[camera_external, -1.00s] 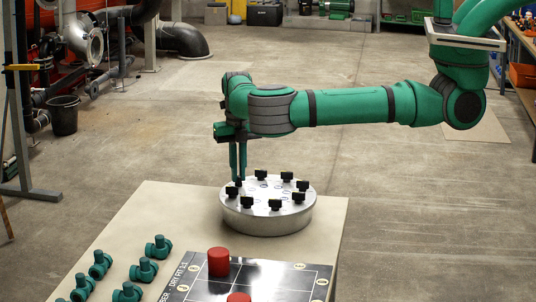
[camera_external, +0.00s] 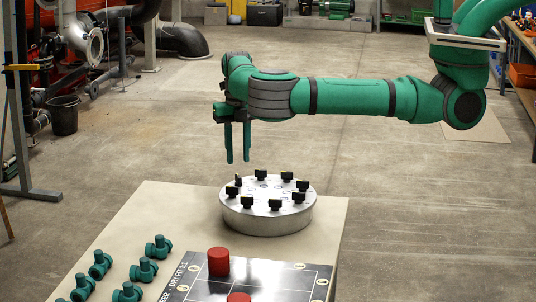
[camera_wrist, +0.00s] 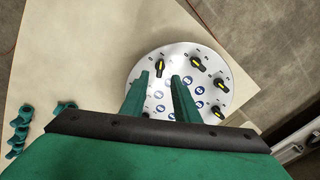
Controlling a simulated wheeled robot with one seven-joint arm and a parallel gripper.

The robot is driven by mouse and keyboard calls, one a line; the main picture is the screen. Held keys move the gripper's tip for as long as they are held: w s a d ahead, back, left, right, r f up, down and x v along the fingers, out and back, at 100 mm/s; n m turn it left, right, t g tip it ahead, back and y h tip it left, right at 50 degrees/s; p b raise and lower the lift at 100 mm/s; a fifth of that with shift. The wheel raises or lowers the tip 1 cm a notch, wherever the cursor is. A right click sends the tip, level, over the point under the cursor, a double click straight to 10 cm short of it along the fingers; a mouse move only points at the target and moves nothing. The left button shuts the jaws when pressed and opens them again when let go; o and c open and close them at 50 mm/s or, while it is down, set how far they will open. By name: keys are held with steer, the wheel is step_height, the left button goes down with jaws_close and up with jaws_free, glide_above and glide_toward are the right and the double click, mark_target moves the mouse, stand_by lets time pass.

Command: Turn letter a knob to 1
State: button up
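A round silver dial plate (camera_external: 268,220) with a ring of several black knobs, such as this front one (camera_external: 275,204), stands on the beige table. In the wrist view the plate (camera_wrist: 210,52) shows black knobs with yellow pointers, such as one at the top left (camera_wrist: 160,66), and blue round labels in its middle. The letters are too small to read, so I cannot tell which knob is a. My gripper (camera_external: 238,160) is raised above the plate's back-left edge, pointing down, its two fingers apart with nothing between them. In the wrist view the fingers (camera_wrist: 164,82) hide some knobs.
Several teal pipe fittings (camera_external: 145,270) lie on the table's left side (camera_external: 150,205). A dark marked board (camera_external: 275,272) with red cylinders (camera_external: 218,262) lies in front of the plate. The space above the plate is clear.

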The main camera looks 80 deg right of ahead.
mark_target(238, 175)
step_height(238, 175, up, 5)
steer(key=shift+r, duration=0.1)
stand_by(0.6)
